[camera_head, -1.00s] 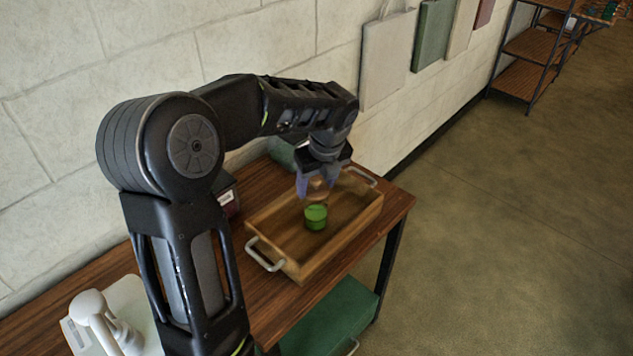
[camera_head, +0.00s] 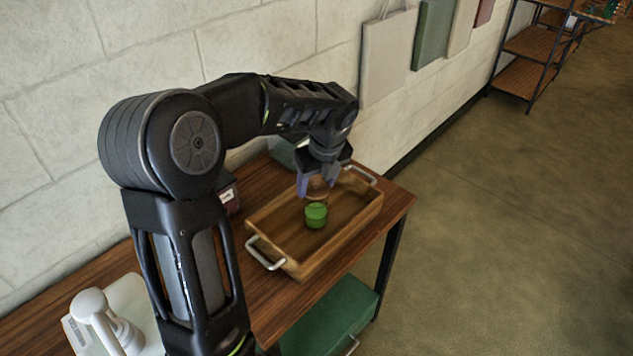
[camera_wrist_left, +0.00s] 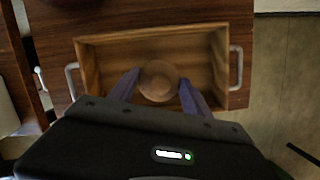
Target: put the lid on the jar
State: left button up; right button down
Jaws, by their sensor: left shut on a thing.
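A small green jar (camera_head: 316,216) stands upright inside the wooden tray (camera_head: 290,268) on the table. My left gripper (camera_head: 317,188) is over the tray, just above the jar, pointing down. It is shut on a round brown wooden lid (camera_wrist_left: 158,81), which shows between the two bluish fingers in the left wrist view. In the head view the lid is partly covered by the fingers, and whether it touches the jar is hard to tell. In the wrist view the lid hides the jar. My right gripper is not in view.
The tray has raised walls and metal handles (camera_head: 266,255) at its ends. A dark box (camera_head: 228,196) stands behind my arm, and a white object (camera_head: 100,312) is at the lower left. A green box (camera_head: 335,318) sits below the tabletop. The tray's floor around the jar is bare.

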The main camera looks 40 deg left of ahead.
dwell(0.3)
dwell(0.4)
pick_arm(q)
jog(key=o, duration=1.4)
jog(key=o, duration=0.4)
jog(key=shift+r+p, duration=0.1)
jog(key=shift+p, duration=0.2)
jog(key=shift+r+p, duration=1.2)
jog(key=shift+r, duration=0.05)
jog(key=shift+r+p, duration=2)
jog(key=shift+r, duration=0.2)
